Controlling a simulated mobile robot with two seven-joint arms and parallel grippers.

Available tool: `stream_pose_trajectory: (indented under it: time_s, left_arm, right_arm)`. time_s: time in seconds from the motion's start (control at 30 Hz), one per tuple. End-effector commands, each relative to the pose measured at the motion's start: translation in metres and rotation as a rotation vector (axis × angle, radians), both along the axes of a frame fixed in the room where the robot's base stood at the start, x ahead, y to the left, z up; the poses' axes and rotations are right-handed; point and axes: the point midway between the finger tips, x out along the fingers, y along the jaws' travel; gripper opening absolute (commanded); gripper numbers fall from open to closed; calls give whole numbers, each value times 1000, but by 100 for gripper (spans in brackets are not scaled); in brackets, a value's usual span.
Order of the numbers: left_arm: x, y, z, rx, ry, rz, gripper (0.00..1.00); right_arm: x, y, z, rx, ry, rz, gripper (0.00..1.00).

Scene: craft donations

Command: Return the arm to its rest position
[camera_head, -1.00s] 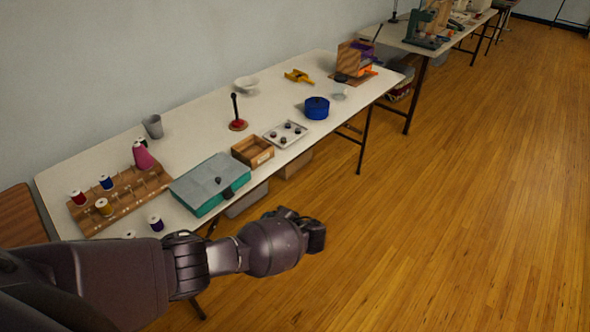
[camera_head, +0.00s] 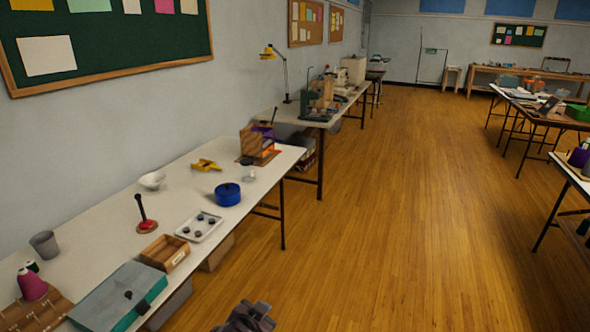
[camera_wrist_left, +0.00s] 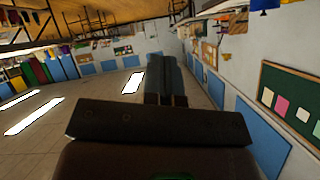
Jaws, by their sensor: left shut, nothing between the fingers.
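My left arm shows only as a dark end piece (camera_head: 248,318) at the bottom edge of the head view, over the wood floor just in front of the long white table. The rest of that arm is out of the picture. In the left wrist view my left gripper (camera_wrist_left: 166,78) has its fingers together with nothing between them. That view looks away from the table, across the room, and is strongly tilted. My right gripper is in neither view.
The white table (camera_head: 95,240) along the left wall holds a teal box (camera_head: 118,297), a wooden tray (camera_head: 165,253), a blue round tin (camera_head: 228,194) and a grey cup (camera_head: 44,244). Open wood floor (camera_head: 390,220) lies to the right. More tables stand at the far right.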

Motion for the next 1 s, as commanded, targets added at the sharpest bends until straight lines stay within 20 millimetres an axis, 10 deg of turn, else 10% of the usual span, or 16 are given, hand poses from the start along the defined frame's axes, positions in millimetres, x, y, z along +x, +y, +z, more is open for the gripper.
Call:
stream_pose_trajectory:
  time_s: [0.33, 0.6, 1.0]
  left_arm:
    - [-83, 91, 24, -250, -129, 178, 0]
    - [-171, 169, -3, -265, -62, 372, 0]
    - [-254, 198, -53, -227, 85, 471, 0]
  right_arm:
    - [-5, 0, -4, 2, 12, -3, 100]
    - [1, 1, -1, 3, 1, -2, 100]
    - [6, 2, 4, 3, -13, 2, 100]
